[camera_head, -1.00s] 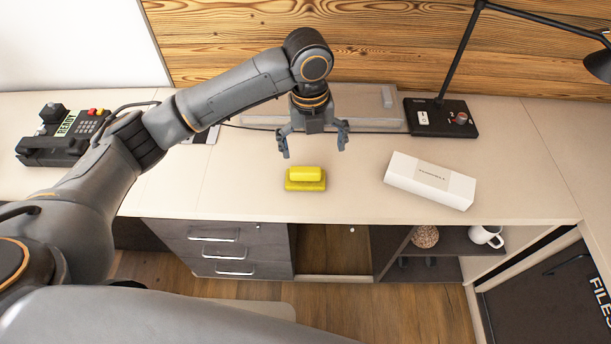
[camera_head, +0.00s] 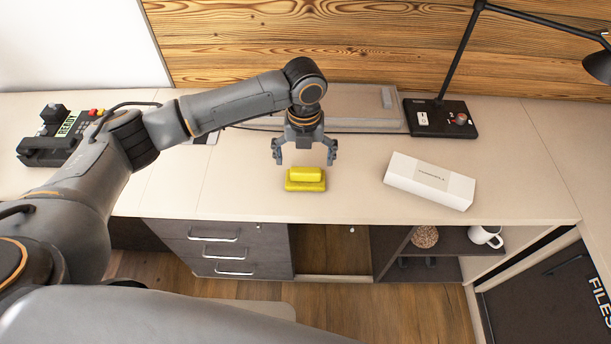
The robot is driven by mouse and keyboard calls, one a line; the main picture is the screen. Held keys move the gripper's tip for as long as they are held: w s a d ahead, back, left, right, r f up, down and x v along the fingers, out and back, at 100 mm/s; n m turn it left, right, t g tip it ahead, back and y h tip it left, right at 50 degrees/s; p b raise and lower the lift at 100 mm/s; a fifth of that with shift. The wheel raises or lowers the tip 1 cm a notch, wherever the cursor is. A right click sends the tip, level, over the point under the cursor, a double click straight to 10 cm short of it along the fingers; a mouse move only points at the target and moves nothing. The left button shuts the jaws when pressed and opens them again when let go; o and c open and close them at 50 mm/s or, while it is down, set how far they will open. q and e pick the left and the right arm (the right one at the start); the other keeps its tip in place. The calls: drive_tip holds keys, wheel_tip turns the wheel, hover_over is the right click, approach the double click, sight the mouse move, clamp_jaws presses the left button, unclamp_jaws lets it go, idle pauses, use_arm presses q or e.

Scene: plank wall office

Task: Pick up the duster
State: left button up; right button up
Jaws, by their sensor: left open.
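The yellow duster (camera_head: 305,180) lies on the pale desk, near its front edge. It has a raised block on top of a wider base. My left gripper (camera_head: 305,158) is open, with its fingers pointing down just behind and above the duster, one to each side of it. There is nothing between the fingers. I cannot tell whether a finger touches the duster. My right gripper is not in view.
A white box (camera_head: 430,181) lies on the desk to the right of the duster. A black lamp base (camera_head: 441,119) stands behind it. A black telephone-like device (camera_head: 58,136) is at the far left. The desk (camera_head: 240,188) around the duster is clear.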

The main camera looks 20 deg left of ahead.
sight(306, 170)
use_arm(q)
drive_tip(key=f, duration=0.2)
drive_tip(key=shift+s+d+f, duration=0.2)
drive_tip(key=shift+s+f, duration=0.05)
drive_tip(key=shift+f, duration=0.7)
drive_tip(key=c, duration=1.4)
drive_tip(key=shift+r, duration=0.15)
